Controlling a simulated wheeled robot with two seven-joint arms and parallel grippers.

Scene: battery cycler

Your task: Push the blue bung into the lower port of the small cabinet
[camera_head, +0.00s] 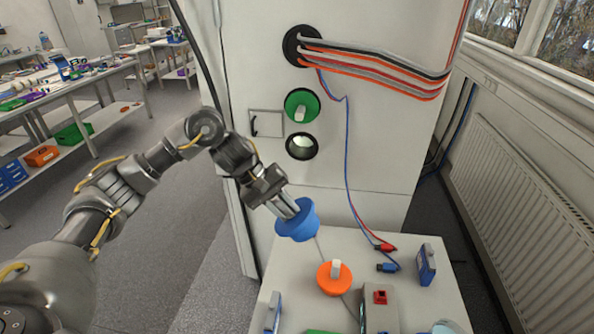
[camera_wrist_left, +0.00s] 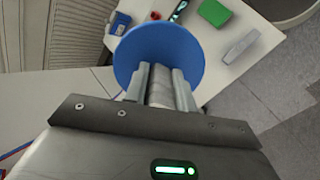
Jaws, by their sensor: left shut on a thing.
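The blue bung (camera_head: 297,222) is held by my left gripper (camera_head: 288,207) above the back edge of the white table. In the left wrist view the blue bung (camera_wrist_left: 158,50) shows as a wide disc beyond the fingers (camera_wrist_left: 160,85), which are shut on its grip. The small cabinet (camera_head: 370,140) stands behind the table. Its lower port (camera_head: 302,146) is a dark-rimmed open hole, up and behind the bung. The upper port holds a green bung (camera_head: 302,104). The bung is apart from the cabinet face. My right gripper is not in view.
An orange bung (camera_head: 334,277) with a pale grip sits on the white table (camera_head: 420,300). Red and blue leads (camera_head: 348,180) hang down the cabinet front to the table, right of the lower port. A blue item (camera_head: 426,265) stands at the table's right.

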